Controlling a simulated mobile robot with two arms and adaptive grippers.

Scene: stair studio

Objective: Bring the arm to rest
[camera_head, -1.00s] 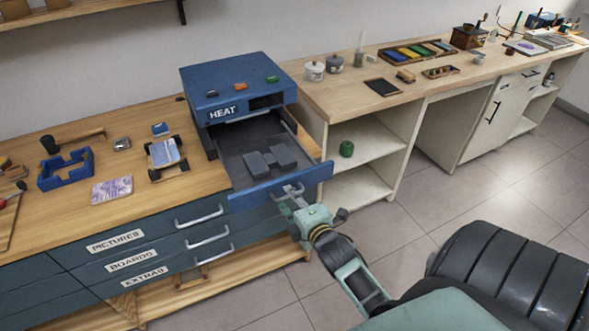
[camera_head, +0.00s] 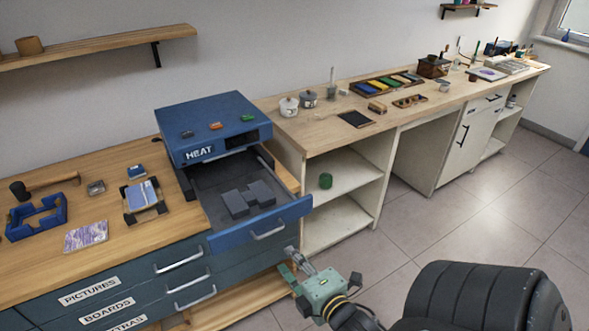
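My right gripper (camera_head: 290,262) is in the lower middle of the head view, in front of and below the open drawer of the blue HEAT box. It is apart from the drawer handle (camera_head: 269,231). Its fingers are small and partly overlap the cabinet behind, and I see nothing held between them. My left gripper is not in view. The blue HEAT box (camera_head: 181,150) stands on the wooden counter with its drawer (camera_head: 262,222) pulled out. Dark grey blocks (camera_head: 248,197) lie in the drawer.
Labelled drawers (camera_head: 120,300) are shut below the wooden counter (camera_head: 90,205). The tiled floor (camera_head: 480,220) is clear. Wall shelves (camera_head: 100,45) hang above.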

